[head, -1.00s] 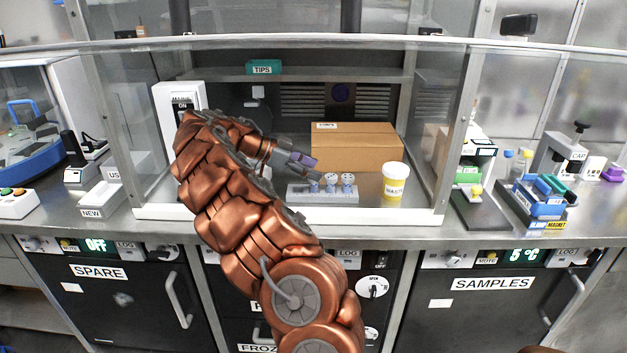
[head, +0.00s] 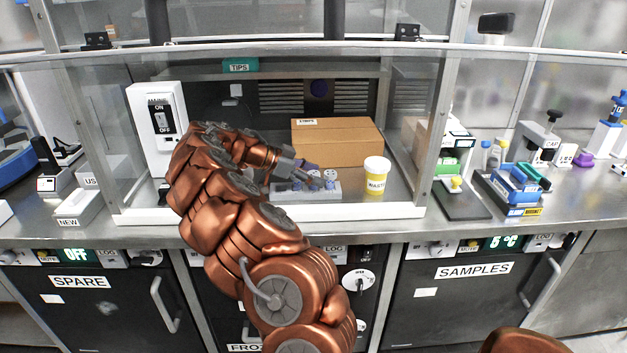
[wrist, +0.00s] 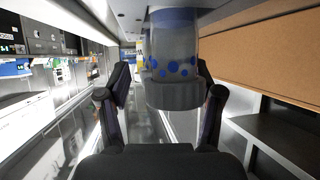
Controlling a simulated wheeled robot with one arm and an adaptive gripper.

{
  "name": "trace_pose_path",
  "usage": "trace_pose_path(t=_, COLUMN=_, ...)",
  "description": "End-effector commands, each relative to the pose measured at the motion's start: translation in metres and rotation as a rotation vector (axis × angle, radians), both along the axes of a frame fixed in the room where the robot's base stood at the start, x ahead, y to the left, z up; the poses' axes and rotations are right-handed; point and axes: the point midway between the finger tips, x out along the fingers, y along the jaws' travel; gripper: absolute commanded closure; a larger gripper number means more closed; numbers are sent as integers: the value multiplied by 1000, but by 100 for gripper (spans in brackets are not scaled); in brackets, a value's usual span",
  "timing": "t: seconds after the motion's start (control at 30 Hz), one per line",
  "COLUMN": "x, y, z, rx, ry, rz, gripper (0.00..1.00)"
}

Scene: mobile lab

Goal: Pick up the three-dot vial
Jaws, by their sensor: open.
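A clear vial (wrist: 172,50) with blue dots and a grey end fills the space between my fingers in the wrist view. Its dots are partly out of sight around the curve, so I cannot tell their number. My gripper (wrist: 163,88) is open, one finger on each side of the vial; contact is not clear. In the head view my gripper (head: 296,170) is at the grey rack (head: 300,195). Vials with pale dotted tops (head: 330,175) stand in the rack; the left part is partly hidden by my gripper. The dots are too small to read there.
A cardboard box (head: 338,145) stands behind the rack. A white waste cup (head: 376,172) with a yellow band stands to its right. A white switch box (head: 157,125) is at the left. A glass sash edge (head: 250,53) runs above the hood opening.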

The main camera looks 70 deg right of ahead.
Motion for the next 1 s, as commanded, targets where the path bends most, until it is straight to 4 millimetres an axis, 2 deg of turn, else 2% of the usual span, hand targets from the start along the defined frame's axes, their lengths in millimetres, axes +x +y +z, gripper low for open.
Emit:
trace_pose_path(t=0.2, x=0, y=0, z=0, rx=-1, ry=-1, rz=2, gripper=36)
trace_pose_path(t=0.73, x=1, y=0, z=0, rx=0, ry=-1, rz=2, gripper=92)
trace_pose_path(t=1.0, x=1, y=0, z=1, rx=0, ry=-1, rz=2, gripper=92)
